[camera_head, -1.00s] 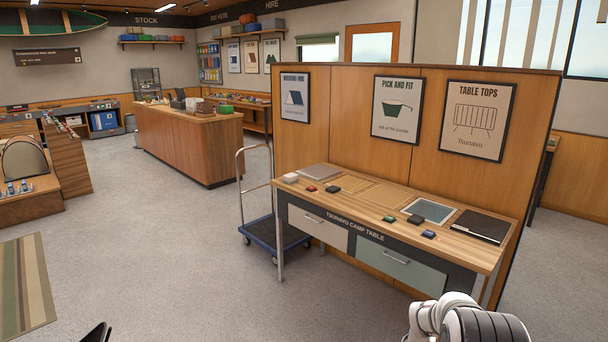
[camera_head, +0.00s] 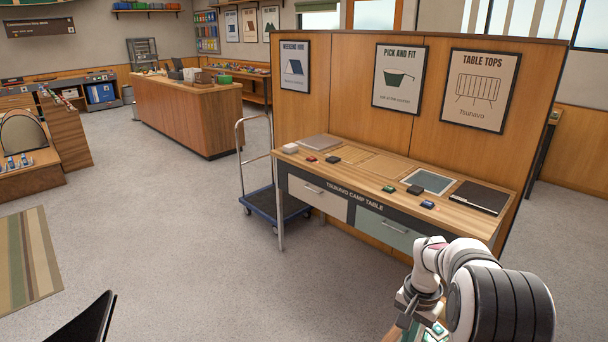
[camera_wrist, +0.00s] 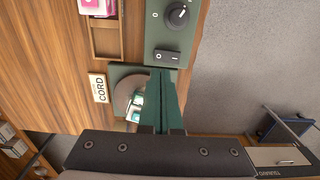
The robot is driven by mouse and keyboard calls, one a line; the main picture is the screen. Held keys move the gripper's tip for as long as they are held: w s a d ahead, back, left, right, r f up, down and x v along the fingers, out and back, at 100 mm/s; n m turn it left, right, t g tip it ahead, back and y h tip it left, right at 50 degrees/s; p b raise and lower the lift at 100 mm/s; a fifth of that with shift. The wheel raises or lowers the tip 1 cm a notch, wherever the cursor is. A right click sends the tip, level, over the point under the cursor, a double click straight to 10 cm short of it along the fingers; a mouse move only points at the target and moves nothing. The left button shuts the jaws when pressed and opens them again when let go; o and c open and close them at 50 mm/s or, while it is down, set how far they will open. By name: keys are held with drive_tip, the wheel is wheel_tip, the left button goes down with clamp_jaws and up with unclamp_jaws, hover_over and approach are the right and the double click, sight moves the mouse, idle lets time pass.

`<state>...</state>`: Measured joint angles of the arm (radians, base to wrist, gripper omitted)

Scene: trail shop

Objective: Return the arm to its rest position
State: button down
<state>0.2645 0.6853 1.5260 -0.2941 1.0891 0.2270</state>
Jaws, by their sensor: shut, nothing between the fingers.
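My gripper (camera_wrist: 163,76) is shut and empty in the wrist view, its two dark fingers together. It is over a wooden work surface (camera_wrist: 55,60), beside a dark green box (camera_wrist: 159,32) with a knob and a switch. A round grey part (camera_wrist: 124,95) on a green base is partly hidden behind the fingers. In the head view my white and grey arm (camera_head: 455,265) is bent at the lower right, in front of the camp table (camera_head: 375,168). The fingertips cannot be made out there.
In the wrist view a CORD label (camera_wrist: 100,88) and a small wooden tray (camera_wrist: 105,50) lie beside the green box. In the head view a blue trolley (camera_head: 272,207) stands left of the camp table. Open grey floor (camera_head: 190,260) lies in front.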

drive_tip(key=s+a+r+n+y, duration=0.1)
drive_tip(key=s+a+r, duration=0.45)
drive_tip(key=s, duration=0.25)
drive_tip(key=s+a+r+n, duration=0.1)
drive_tip(key=s+a+r, duration=0.4)
drive_tip(key=s+r, duration=0.15)
drive_tip(key=s+a, duration=0.2)
drive_tip(key=s, duration=0.6)
drive_tip(key=s+a+n, duration=0.1)
drive_tip(key=s+a, duration=0.2)
drive_tip(key=s, duration=0.5)
drive_tip(key=shift+s+f+y, duration=0.35)
drive_tip(key=shift+y, duration=0.05)
drive_tip(key=c, duration=1.5)
unclamp_jaws()
drive_tip(key=shift+d, duration=0.1)
drive_tip(key=shift+c, duration=0.2)
